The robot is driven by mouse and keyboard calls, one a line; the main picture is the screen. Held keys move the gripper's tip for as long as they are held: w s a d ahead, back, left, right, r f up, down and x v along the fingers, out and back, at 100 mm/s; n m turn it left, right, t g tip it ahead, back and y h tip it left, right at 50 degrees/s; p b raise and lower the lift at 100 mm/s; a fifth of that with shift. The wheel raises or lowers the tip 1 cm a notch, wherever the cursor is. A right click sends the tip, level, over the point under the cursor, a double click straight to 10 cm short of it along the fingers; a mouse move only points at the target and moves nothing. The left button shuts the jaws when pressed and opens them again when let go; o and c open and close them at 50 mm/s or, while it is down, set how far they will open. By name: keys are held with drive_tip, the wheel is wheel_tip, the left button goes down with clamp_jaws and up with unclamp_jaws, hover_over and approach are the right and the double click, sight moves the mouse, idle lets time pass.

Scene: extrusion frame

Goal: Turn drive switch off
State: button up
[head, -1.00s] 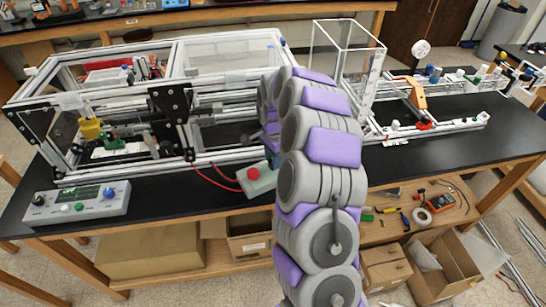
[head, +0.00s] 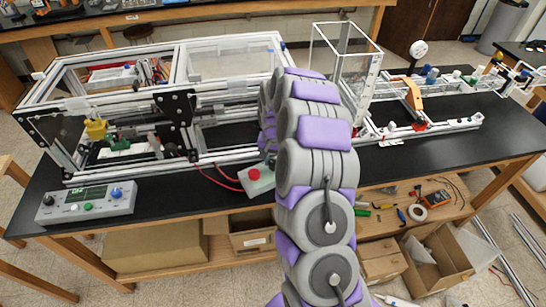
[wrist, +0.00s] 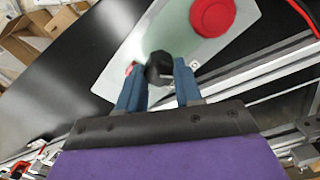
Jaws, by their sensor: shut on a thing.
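The drive switch is a black knob (wrist: 159,68) on a pale grey-green box (wrist: 150,42) with a large red button (wrist: 212,16), as the wrist view shows. My gripper (wrist: 160,80) has its two blue fingers on either side of the knob and is shut on it. A small red spot shows beside the left finger. In the head view the box (head: 262,186) with its red button (head: 254,174) sits at the front of the black bench. My arm hides the knob and my gripper there.
An aluminium extrusion frame (head: 183,46) stands behind the box, with red cables near its right front. A control panel (head: 88,202) with a display and knobs lies on the left. A clear enclosure (head: 340,60) stands behind my arm. A shelf with tools is below the bench.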

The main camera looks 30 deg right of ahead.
sight(273, 162)
drive_tip(key=shift+n, duration=0.6)
drive_tip(key=o, duration=1)
drive_tip(key=shift+o, duration=0.2)
drive_tip(key=shift+r+p, duration=0.1)
drive_tip(key=shift+p, duration=0.2)
wheel_tip(273, 162, up, 17)
drive_tip(key=p, duration=0.1)
